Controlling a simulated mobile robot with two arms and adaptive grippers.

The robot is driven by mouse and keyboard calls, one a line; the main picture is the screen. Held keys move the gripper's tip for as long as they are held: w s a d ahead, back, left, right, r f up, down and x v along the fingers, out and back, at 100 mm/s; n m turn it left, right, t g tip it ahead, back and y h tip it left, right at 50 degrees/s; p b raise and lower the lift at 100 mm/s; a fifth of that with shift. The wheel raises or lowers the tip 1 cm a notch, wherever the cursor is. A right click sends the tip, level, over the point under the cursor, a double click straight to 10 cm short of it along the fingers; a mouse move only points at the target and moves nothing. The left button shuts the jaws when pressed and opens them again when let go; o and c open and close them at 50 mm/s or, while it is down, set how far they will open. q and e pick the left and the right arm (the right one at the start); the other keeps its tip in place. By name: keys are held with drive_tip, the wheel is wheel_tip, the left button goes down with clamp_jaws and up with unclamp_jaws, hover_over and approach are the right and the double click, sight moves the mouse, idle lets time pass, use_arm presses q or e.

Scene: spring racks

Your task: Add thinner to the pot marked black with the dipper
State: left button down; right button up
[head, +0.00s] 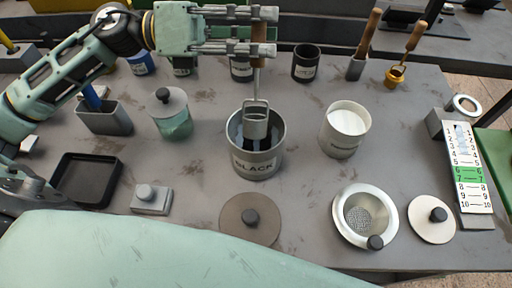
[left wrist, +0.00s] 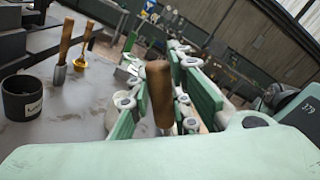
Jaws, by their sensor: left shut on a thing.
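The pot marked BLACK (head: 256,163) stands open in the middle of the table with dark contents. My left gripper (head: 258,34) is shut on the wooden handle of the dipper (head: 256,110), above the pot. The dipper hangs upright, its metal cup at the pot's mouth, the lower part inside the rim. The handle (left wrist: 159,95) also shows between the fingers in the left wrist view. My right gripper is not in view.
A white-filled pot (head: 345,130) stands right of the black pot. A lid (head: 250,219), a strainer (head: 365,215) and another lid (head: 432,218) lie in front. A black tray (head: 87,180) and a grey holder (head: 105,117) are left. A numbered chart (head: 467,165) stands right.

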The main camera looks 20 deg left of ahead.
sight(257, 60)
use_arm(q)
drive_tip(key=shift+s+d+r+m+b, duration=0.1)
drive_tip(key=shift+s+m+b, duration=0.25)
drive_tip(key=shift+b, duration=0.2)
drive_tip(key=shift+s+d+r+m+b, duration=0.1)
drive_tip(key=shift+s+m+b, duration=0.2)
drive_tip(key=shift+b, duration=0.2)
drive_tip(key=shift+s+m+b, duration=0.25)
drive_tip(key=shift+s+b, duration=0.1)
drive_tip(key=shift+b, duration=0.05)
drive_tip(key=shift+s+d+r+m+b, duration=0.2)
drive_tip(key=shift+s+m+b, duration=0.3)
drive_tip(key=shift+b, duration=0.35)
drive_tip(key=shift+s+r, duration=0.1)
drive_tip(key=shift+r, duration=0.1)
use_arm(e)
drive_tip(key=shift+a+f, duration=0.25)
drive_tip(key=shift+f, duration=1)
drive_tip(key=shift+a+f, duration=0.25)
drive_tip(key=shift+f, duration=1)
